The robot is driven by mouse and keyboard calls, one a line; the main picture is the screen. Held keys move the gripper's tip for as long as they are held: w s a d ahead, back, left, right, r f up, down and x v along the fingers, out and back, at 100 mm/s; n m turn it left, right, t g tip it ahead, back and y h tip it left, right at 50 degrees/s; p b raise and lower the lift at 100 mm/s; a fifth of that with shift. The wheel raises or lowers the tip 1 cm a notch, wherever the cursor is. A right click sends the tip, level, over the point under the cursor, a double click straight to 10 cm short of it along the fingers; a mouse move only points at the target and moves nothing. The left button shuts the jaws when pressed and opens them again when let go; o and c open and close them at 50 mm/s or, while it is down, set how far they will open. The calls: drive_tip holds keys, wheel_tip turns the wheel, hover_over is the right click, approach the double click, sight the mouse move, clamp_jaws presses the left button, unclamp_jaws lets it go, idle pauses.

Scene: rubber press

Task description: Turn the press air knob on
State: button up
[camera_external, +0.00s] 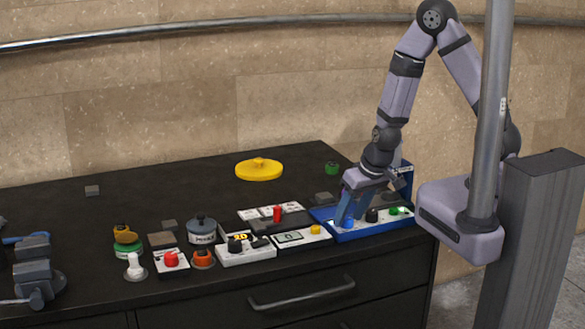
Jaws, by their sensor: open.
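No label in the picture is readable enough to tell which control is the press air knob. A blue control panel (375,228) lies at the right end of the table, with a blue knob (347,223), a black knob (372,215) and small green buttons (400,210). My gripper (351,210) is open and points down over the left part of this panel, its blue fingers close to the blue knob. I cannot tell whether the fingers touch it. My gripper partly hides the panel's back.
Left of the blue panel stand a white box with a yellow button (315,229), a red lever (277,213), a white box with a black knob (235,245) and a red button (171,258). A yellow disc (259,170) lies further back. The back left of the table is mostly clear.

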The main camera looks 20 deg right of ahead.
drive_tip(key=p+v, duration=0.3)
drive_tip(key=v, duration=0.2)
drive_tip(key=shift+r+p, duration=0.4)
drive_tip(key=shift+p+v, duration=0.8)
drive_tip(key=shift+p, duration=0.25)
drive_tip(key=shift+d+f, duration=0.1)
drive_tip(key=s+d+r+m+g+b, duration=0.1)
drive_tip(key=d+b, duration=0.3)
drive_tip(key=d, duration=0.5)
drive_tip(key=s+d+r+m+g+h+b, duration=0.1)
drive_tip(key=s+d+g+b, duration=0.2)
drive_tip(key=d, duration=0.6)
drive_tip(key=shift+s+d+m+h+b, duration=0.3)
drive_tip(key=shift+s+b, duration=0.3)
drive_tip(key=shift+s, duration=0.2)
drive_tip(key=shift+f, duration=0.1)
idle(0.6)
